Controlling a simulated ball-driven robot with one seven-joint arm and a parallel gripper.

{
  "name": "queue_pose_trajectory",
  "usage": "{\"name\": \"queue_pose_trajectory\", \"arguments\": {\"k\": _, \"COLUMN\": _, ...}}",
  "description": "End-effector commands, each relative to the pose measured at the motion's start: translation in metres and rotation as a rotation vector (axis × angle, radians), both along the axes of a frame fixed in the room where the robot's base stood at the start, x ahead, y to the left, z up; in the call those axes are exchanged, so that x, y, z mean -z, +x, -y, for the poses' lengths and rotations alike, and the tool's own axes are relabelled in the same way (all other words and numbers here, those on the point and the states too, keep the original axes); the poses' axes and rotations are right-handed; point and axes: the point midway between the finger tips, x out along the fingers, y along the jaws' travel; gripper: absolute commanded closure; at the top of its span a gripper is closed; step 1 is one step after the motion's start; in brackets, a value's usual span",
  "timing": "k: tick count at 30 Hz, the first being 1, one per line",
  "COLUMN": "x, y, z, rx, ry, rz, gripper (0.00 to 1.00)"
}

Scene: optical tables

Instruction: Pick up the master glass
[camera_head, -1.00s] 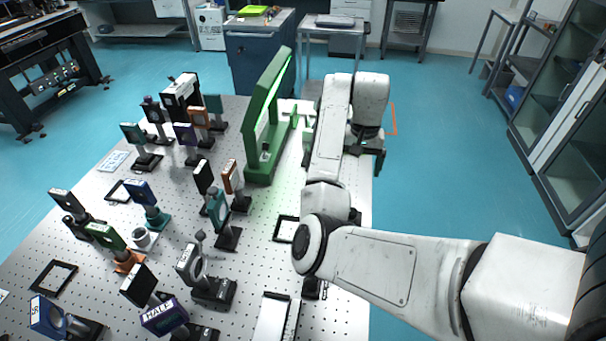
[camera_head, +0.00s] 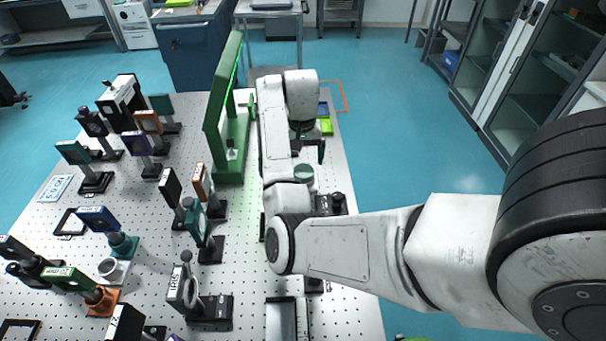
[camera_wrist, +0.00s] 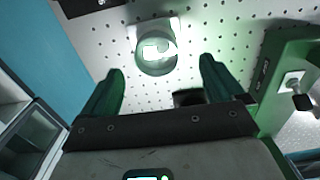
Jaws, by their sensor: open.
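I cannot tell for certain which thing is the master glass. In the wrist view, a round, pale ring-shaped holder (camera_wrist: 157,52) with a bright, glassy top sits on a white base on the perforated table. It lies just beyond and between the tips of my gripper (camera_wrist: 160,72), whose two dark green fingers are apart with nothing held between them. In the head view, my arm hides most of that spot; a round grey-green disc (camera_head: 303,171) shows beside my forearm and may be the same thing. One dark finger shows there, above the table.
A tall green frame (camera_head: 215,125) stands left of my arm; its post and a black knob (camera_wrist: 302,102) are close on the right in the wrist view. Several mounted optics crowd the table's left side.

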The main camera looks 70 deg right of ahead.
Motion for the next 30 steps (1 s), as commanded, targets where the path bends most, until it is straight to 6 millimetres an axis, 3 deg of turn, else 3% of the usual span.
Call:
{"name": "queue_pose_trajectory", "arguments": {"k": 9, "x": 0.040, "y": -0.004, "z": 0.003, "rx": 0.001, "ry": 0.002, "rz": -0.002, "gripper": 0.05}}
{"name": "queue_pose_trajectory", "arguments": {"k": 17, "x": 0.044, "y": -0.003, "z": 0.003, "rx": 0.001, "ry": 0.002, "rz": 0.000, "gripper": 0.05}}
{"name": "queue_pose_trajectory", "arguments": {"k": 30, "x": 0.043, "y": -0.003, "z": 0.003, "rx": 0.000, "ry": 0.001, "rz": 0.001, "gripper": 0.46}}
